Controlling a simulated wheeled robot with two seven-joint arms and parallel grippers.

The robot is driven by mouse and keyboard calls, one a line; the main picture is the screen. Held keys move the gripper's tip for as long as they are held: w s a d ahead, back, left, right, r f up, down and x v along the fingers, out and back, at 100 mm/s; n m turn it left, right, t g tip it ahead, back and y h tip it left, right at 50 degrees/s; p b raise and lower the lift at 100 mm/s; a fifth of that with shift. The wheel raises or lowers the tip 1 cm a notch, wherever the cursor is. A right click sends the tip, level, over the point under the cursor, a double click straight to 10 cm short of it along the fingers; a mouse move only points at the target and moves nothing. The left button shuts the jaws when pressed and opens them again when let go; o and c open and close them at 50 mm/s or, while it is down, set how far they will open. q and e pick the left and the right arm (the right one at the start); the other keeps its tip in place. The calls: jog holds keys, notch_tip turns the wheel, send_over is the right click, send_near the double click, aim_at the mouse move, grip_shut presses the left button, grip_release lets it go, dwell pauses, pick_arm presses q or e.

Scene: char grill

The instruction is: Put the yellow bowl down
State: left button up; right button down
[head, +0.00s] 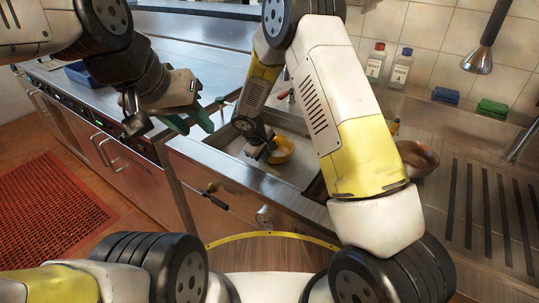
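The yellow bowl (283,151) is in the sink area (226,141), low between the sink walls. I cannot tell whether it touches the sink floor. My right gripper (267,149) reaches down into the sink and is at the bowl's left rim. It appears shut on that rim, though its fingertips are small and partly hidden. My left gripper (190,121) is held above the front edge of the steel counter, left of the sink. Its green fingers are apart and nothing is between them.
A brown bowl (417,158) stands right of the sink, by the slotted drainboard (492,205). Two bottles (376,62), (401,68), a blue sponge (445,95) and a green sponge (492,107) are along the back wall.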

aim_at(267, 169)
notch_tip(267, 169, down, 6)
jog(key=shift+r, duration=0.1)
jog(key=c, duration=1.6)
grip_release()
jog(key=shift+r, duration=0.1)
